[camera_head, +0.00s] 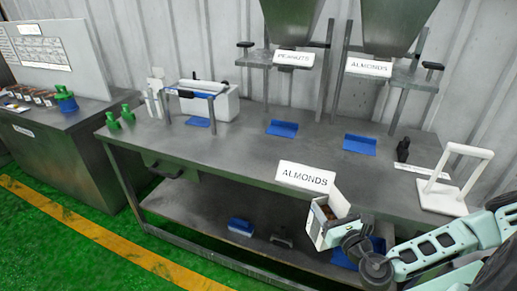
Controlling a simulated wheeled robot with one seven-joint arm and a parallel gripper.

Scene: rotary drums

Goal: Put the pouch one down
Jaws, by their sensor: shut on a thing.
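The pouch (318,238) is a white, open-topped packet with brown contents showing inside. My gripper (346,229) is shut on its right side and holds it tilted at the front edge of the metal table (235,160). The gripper partly hides the pouch, and its fingertips are hard to make out. A white ALMONDS sign (305,177) shows just behind and above the pouch. I cannot tell whether the pouch touches the table edge.
Blue trays (283,128) (360,145) sit on the tabletop below the PEANUTS and ALMONDS hoppers. A white frame stand (446,190) and a small black object (403,150) stand at the right. The middle tabletop is clear. A lower shelf (195,213) holds blue items.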

